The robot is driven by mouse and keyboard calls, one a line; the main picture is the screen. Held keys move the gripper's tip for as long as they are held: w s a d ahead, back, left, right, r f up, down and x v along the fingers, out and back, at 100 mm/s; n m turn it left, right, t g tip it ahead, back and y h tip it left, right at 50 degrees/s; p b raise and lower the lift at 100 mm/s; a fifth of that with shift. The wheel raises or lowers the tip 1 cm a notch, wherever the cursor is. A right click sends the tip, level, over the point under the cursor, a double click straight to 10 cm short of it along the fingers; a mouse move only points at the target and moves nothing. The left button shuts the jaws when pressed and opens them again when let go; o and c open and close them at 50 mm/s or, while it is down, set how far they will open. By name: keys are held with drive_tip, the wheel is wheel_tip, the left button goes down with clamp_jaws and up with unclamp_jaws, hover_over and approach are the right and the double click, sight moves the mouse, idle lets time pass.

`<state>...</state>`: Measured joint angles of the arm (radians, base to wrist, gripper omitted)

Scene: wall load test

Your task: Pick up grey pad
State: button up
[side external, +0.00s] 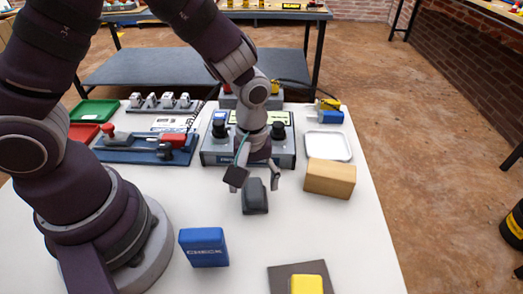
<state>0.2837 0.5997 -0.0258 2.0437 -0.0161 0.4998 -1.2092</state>
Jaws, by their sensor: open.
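A flat dark grey square pad (283,273) lies on the white table near its front edge, partly covered by a yellow block (307,285) and cut off by the picture's bottom edge. A small dark grey block (255,198) with a rounded top stands mid-table. Which of these two grey things the task names, I cannot tell. My gripper (254,181) points down with its fingers apart, just over the top of the dark grey block. Whether the fingers touch the block is not clear. My gripper is well behind the flat pad.
A blue "CHECK" block (204,248) stands front left. A tan wooden block (330,178) and a white tray (328,146) are on the right. A control box with black knobs (220,151) is behind my gripper. A blue fixture (145,156), red tray (82,136) and green tray (95,112) are left.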

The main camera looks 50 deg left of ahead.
drive_tip(key=shift+f, duration=0.95)
clamp_jaws()
